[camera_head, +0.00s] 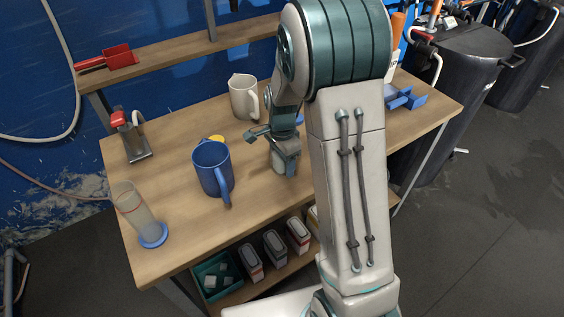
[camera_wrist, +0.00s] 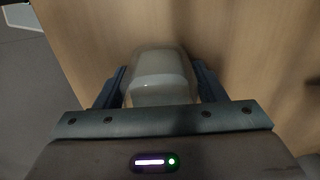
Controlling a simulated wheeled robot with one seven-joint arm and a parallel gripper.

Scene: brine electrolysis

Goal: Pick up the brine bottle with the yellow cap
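My gripper (camera_head: 284,158) is low over the middle of the table, pointing down, with a pale rounded object (camera_head: 279,163) between its fingers. In the wrist view this object (camera_wrist: 162,75) looks translucent and whitish, with one finger close along each side. I cannot tell whether the fingers press on it. No yellow cap shows on it, so I cannot tell if it is the brine bottle. A small yellow piece (camera_head: 216,138) shows behind the blue jug's rim, mostly hidden; it may be a cap.
The blue jug (camera_head: 212,170) stands left of my gripper, and a cream jug (camera_head: 243,97) stands behind. A clear cylinder on a blue base (camera_head: 153,235) is at the table's front left. A metal stand (camera_head: 137,150) is at the left. Blue holders (camera_head: 405,98) are at the right.

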